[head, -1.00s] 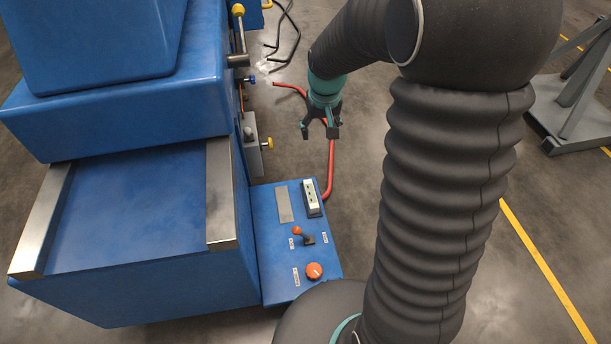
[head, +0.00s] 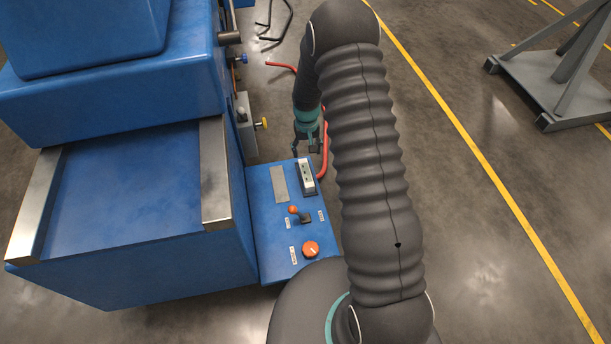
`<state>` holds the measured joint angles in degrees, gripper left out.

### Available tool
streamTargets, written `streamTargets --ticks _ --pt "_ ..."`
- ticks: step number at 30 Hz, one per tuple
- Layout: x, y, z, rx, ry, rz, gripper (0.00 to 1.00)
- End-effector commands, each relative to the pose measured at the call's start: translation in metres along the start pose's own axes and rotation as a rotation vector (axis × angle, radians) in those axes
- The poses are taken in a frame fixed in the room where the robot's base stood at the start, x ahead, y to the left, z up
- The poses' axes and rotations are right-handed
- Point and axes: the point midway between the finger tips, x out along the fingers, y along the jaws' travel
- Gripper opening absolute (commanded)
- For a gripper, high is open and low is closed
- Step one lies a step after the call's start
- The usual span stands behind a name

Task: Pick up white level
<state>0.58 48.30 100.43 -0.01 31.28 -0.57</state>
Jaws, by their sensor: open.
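The white level (head: 306,174), a small white block with dark edges, lies on the blue control panel (head: 262,219) near its far right corner. My gripper (head: 306,148) is open and empty, its fingers pointing down, just beyond the level's far end in the picture. Its height above the panel is hard to tell. My arm hides part of the right finger's surroundings.
A grey plate (head: 279,184) lies left of the level. An orange-knobbed lever (head: 300,213) and an orange round knob (head: 311,249) stand nearer on the panel. The large blue machine (head: 130,210) is at left. A red hose (head: 323,160) runs beside the gripper.

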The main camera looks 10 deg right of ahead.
Motion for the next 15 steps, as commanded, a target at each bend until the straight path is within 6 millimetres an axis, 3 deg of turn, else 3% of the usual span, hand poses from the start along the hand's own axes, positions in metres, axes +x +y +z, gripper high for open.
streamTargets --ticks 6,15 --pt "0.042 0.0 0.001 0.0 -0.003 0.0 0.65" --pt "0.066 -0.001 0.002 0.0 -0.001 0.0 0.65"
